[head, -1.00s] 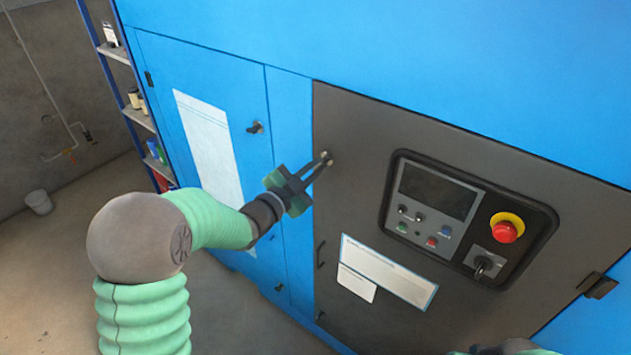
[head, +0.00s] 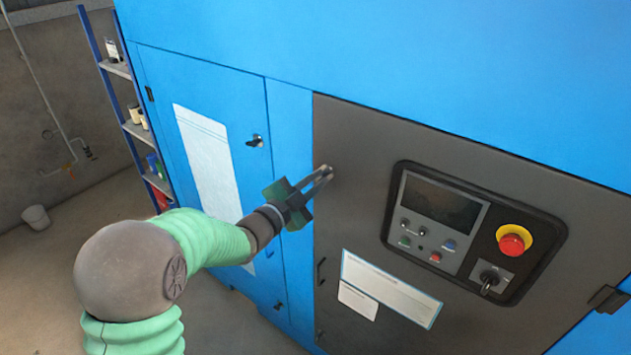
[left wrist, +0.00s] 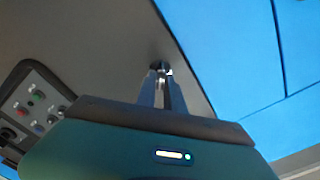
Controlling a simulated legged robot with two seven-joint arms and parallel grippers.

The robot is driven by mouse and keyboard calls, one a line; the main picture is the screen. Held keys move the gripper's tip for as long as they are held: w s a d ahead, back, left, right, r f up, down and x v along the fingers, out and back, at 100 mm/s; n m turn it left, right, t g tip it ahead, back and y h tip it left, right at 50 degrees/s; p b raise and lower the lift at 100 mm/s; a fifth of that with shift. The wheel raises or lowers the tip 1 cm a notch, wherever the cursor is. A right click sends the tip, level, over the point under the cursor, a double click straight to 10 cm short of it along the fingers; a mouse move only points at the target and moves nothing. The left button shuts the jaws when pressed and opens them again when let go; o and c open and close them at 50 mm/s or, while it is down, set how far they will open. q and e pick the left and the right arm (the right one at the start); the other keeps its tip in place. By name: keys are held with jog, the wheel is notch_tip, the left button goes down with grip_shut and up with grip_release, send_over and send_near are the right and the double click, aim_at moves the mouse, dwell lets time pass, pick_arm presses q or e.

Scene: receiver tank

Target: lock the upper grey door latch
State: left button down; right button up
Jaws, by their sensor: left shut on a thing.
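The grey door (head: 360,130) of the blue cabinet carries the upper latch (head: 326,170) near its top left edge. The latch is small and mostly hidden by the fingertips. My left gripper (head: 322,175) reaches up to it from the lower left and is shut on it. In the left wrist view, the two fingers (left wrist: 163,85) come together on the latch (left wrist: 162,67), with dark grey door around it. I cannot clearly tell the latch's angle. My right gripper is not in view.
A control panel (head: 470,232) with a red emergency button (head: 514,240) sits on the grey door to the right. Lower latches (head: 320,271) show on its left edge. The blue door (head: 200,100) has its own black latch (head: 255,141). Shelves (head: 140,130) stand at far left.

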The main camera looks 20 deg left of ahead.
pick_arm(q)
jog(key=shift+d+f, duration=0.1)
jog(key=shift+f, duration=0.05)
jog(key=c, duration=1.5)
grip_release()
jog(key=shift+c, duration=0.2)
jog(key=b+v, duration=0.2)
jog(key=v, duration=1.5)
jog(key=shift+b, duration=0.35)
